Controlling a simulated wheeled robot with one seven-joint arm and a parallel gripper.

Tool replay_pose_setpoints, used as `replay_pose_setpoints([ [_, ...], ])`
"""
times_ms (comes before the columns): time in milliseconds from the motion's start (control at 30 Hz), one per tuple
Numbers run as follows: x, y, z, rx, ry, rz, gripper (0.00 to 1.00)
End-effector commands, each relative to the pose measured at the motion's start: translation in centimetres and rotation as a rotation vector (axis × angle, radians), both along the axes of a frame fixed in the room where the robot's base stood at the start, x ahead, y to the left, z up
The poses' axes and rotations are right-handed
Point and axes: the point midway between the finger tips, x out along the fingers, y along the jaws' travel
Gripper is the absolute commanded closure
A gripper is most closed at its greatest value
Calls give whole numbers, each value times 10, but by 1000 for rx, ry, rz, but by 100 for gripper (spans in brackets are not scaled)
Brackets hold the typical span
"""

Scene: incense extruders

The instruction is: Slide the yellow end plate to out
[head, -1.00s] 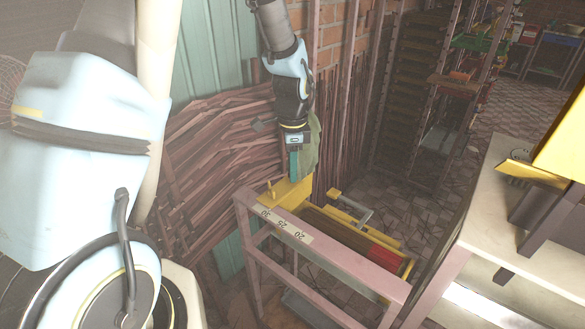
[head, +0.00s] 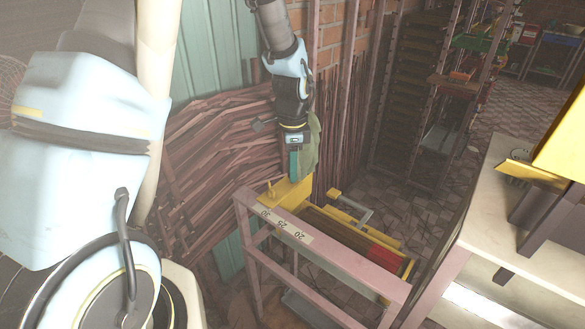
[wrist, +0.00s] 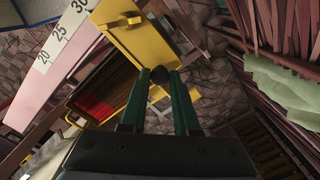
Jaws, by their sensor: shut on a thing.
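The yellow end plate (head: 285,192) sits at the far left end of a pink metal frame, beside the 30 mark of its scale. My gripper (head: 294,176) reaches down from above onto the plate in the head view. The exact contact is partly hidden.
The pink frame (head: 345,268) carries a number scale (head: 285,226) with 20, 25 and 30. Yellow rails and a red block (head: 384,259) lie behind it. Bundled sticks (head: 215,150) lean at the wall on the left. A pale table (head: 525,220) stands at the right.

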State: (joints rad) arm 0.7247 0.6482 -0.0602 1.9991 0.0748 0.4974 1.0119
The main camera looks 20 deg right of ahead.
Motion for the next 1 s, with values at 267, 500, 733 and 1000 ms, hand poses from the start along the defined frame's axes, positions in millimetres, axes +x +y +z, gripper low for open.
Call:
replay_pose_setpoints([
  [267,40,22,1,-1,-4,8,100],
  [500,50,27,0,-1,-3,1,100],
  [733,50,27,1,-1,-3,0,66],
  [1000,49,27,0,-1,-2,1,41],
])
